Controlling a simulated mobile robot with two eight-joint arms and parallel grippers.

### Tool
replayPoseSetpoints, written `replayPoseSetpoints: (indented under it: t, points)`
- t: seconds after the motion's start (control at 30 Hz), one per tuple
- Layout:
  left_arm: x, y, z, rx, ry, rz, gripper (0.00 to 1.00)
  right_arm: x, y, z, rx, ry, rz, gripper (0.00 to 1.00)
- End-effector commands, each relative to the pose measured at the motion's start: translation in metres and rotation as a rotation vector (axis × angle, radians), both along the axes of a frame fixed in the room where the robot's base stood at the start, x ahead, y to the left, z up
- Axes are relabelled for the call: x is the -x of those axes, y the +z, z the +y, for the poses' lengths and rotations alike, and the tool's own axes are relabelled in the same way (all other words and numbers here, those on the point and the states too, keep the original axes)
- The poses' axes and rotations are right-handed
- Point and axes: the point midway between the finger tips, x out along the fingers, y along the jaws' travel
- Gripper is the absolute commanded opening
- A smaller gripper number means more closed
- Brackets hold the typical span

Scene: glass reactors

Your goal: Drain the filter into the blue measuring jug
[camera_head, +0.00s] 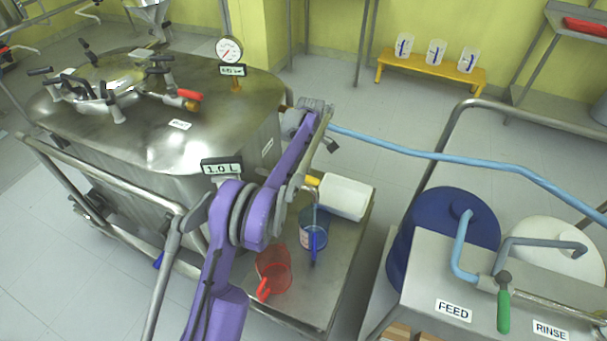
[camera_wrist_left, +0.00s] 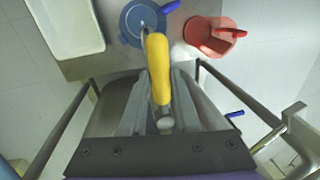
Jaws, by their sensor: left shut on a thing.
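The blue measuring jug (camera_head: 313,238) stands upright on a metal shelf beside the steel filter vessel (camera_head: 190,135). A thin outlet pipe (camera_head: 316,196) comes down over the jug's mouth. A yellow handle (camera_head: 313,181) shows beside my purple left arm. In the left wrist view my left gripper (camera_wrist_left: 160,88) is shut around the yellow handle (camera_wrist_left: 160,65), with the blue jug (camera_wrist_left: 133,30) beyond it. In the head view my arm hides the gripper's fingers. A label on the vessel (camera_head: 222,168) reads 1.0 L. I cannot tell whether liquid is flowing. My right gripper is not in view.
A red jug (camera_head: 273,268) and a white tray (camera_head: 345,196) stand either side of the blue jug. A metal rail (camera_head: 110,178) runs before the vessel. A blue drum (camera_head: 450,225) and the FEED/RINSE bench (camera_head: 480,285) stand to the right. A pale blue hose (camera_head: 450,157) crosses behind.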

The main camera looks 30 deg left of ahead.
Motion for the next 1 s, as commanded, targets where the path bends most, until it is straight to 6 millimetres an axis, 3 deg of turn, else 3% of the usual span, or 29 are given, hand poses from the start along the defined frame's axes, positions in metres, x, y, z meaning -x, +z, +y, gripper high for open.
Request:
replayPoseSetpoints:
  t: [0.5,0.53,0.67,1.0]
  points:
    - [-0.0016,0.0002,0.0007,-0.001,0.019,-0.001,0.00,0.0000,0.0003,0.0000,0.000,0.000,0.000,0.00]
    - [-0.0016,0.0002,0.0007,-0.001,0.019,-0.001,0.34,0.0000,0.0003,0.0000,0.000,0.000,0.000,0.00]
    - [-0.0015,0.0002,0.0006,-0.001,0.018,-0.001,0.57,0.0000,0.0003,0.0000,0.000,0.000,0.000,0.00]
    - [-0.0017,0.0021,0.0004,0.000,0.018,0.000,0.60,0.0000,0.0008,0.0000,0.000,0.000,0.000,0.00]
